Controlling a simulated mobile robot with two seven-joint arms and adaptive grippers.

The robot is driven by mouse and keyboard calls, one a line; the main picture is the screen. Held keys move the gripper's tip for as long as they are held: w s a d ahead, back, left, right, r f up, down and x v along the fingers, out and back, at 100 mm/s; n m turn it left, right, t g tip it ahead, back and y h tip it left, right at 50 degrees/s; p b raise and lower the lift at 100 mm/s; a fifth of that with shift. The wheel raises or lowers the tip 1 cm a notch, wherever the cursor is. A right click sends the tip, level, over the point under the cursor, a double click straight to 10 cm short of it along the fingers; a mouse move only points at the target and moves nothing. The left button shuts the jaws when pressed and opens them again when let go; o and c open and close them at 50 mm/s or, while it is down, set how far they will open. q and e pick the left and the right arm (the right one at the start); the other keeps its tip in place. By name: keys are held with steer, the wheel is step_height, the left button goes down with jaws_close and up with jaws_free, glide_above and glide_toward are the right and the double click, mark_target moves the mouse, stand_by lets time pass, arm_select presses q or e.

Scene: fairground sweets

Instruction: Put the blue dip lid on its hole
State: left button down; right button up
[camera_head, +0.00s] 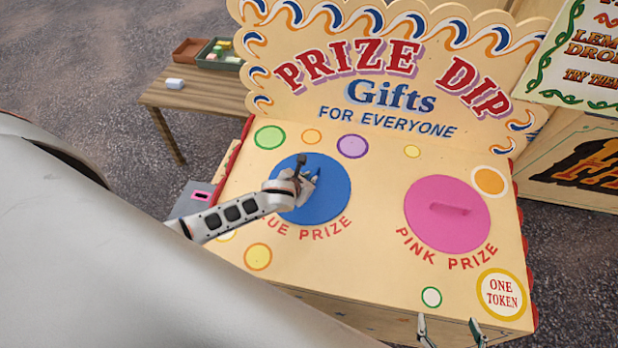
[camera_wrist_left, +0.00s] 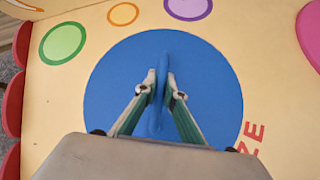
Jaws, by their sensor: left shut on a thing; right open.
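The blue dip lid (camera_head: 326,200) lies over the blue prize place on the left of the cream prize dip top. It also fills the middle of the left wrist view (camera_wrist_left: 110,80). My left gripper (camera_head: 312,178) is shut on the lid's upright handle, with one finger on each side of it in the left wrist view (camera_wrist_left: 162,92). No hole shows around the lid, and I cannot tell whether it is fully seated. My right gripper (camera_head: 450,333) is open and empty at the front edge of the box, partly cut off by the bottom of the head view.
A pink lid (camera_head: 440,222) with a handle sits to the right on the same top. A tall painted sign board (camera_head: 380,60) rises behind.

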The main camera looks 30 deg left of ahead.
arm_select(q)
steer(key=c, duration=2)
jaws_free()
steer(key=shift+r, duration=0.1)
steer(key=shift+c, duration=0.2)
steer(key=v, duration=1.2)
